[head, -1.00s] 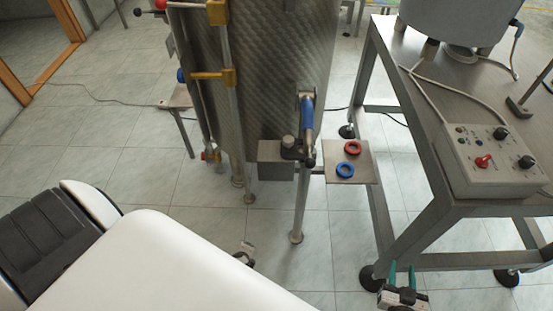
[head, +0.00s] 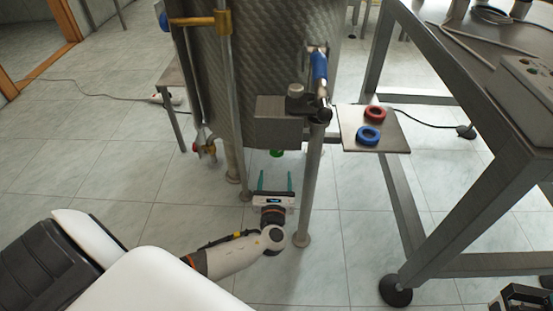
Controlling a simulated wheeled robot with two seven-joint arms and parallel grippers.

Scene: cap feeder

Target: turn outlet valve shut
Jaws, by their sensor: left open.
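The ribbed metal tank (head: 262,62) stands on legs in the middle of the head view. A small green part (head: 277,153) shows just under it, mostly hidden behind the grey box. A blue lever (head: 320,66) slants down the tank's front right, and a small red-handled valve (head: 206,150) is low at its left. No label shows which is the outlet valve. My left gripper (head: 275,181) is open and empty, its teal fingers pointing away from me under the tank, short of the green part in the picture.
A grey box (head: 280,133) and a front leg (head: 312,185) stand close to my left gripper. A small plate (head: 352,133) holds a red ring (head: 375,115) and a blue ring (head: 368,136). A metal table (head: 450,85) fills the right side.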

